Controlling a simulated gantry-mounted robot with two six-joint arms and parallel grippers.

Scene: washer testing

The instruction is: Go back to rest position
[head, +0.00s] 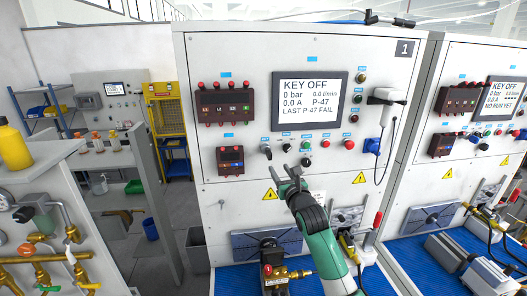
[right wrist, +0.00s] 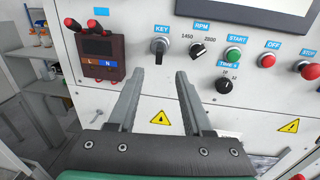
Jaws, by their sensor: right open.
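My right gripper (head: 290,177) is open and empty in front of the test panel (head: 240,170), below the row of knobs and buttons. In the right wrist view its two fingers (right wrist: 157,88) stand apart, pointing up at the panel, with the KEY switch (right wrist: 162,48) above and between them. The RPM knob (right wrist: 197,50) is just right of the KEY switch. The panel screen (head: 310,99) reads KEY OFF, 0 bar, 0.0 A, P-47, LAST P-47 FAIL. I cannot tell whether the fingers touch the panel. My left gripper is not in view.
A blue work surface (head: 237,279) lies below the panel, with a brass-fitted pump (head: 272,277) on it. A second test bench (head: 477,150) stands at the right. A cart with brass pipes (head: 45,262) and a yellow bottle (head: 14,148) is at the left. A grey bin (head: 197,252) stands beside the bench.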

